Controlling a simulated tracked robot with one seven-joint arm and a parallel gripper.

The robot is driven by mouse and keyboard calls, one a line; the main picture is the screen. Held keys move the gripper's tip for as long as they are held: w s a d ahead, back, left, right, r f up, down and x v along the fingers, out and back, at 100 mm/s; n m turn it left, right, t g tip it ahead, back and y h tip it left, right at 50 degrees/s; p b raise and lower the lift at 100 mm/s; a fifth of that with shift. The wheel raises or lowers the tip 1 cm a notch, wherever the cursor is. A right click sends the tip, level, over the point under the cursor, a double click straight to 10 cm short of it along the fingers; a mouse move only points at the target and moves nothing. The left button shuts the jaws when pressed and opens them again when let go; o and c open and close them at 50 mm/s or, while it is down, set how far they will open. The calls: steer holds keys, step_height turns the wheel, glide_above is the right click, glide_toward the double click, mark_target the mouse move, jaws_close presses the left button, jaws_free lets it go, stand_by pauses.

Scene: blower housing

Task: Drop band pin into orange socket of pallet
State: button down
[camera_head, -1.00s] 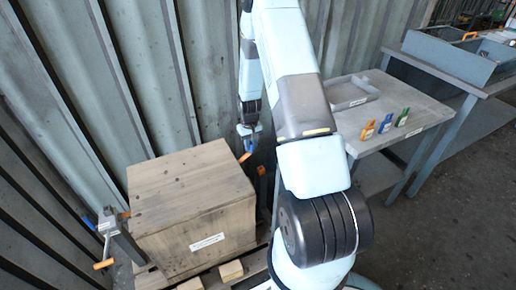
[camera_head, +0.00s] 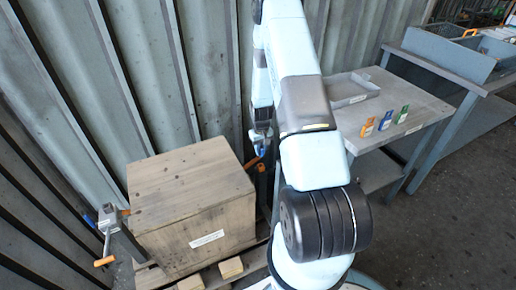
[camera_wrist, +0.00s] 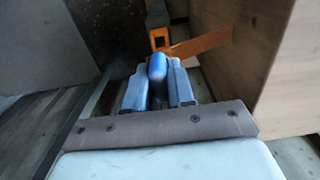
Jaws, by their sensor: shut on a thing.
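My gripper (camera_wrist: 159,92) is shut on the band pin (camera_wrist: 157,68), whose rounded blue end shows between the fingers in the wrist view. In the head view my gripper (camera_head: 261,138) hangs just right of the wooden crate, partly behind my own arm. The orange socket (camera_wrist: 159,38) is just beyond the blue end in the wrist view, with a flat orange piece (camera_wrist: 203,44) to its right. In the head view a bit of orange (camera_head: 261,167) shows below the gripper. The pin's lower part is hidden, and I cannot tell whether it touches the socket.
The wooden crate (camera_head: 185,190) stands on a pallet (camera_head: 232,268), close beside the gripper. A clamp with an orange handle (camera_head: 104,261) is at its left. A corrugated wall is close behind. A grey table (camera_head: 420,110) at right bears a tray (camera_head: 352,90) and several coloured tags (camera_head: 385,121).

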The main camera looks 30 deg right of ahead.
steer(key=shift+f, duration=3.25)
steer(key=c, duration=0.9)
jaws_free()
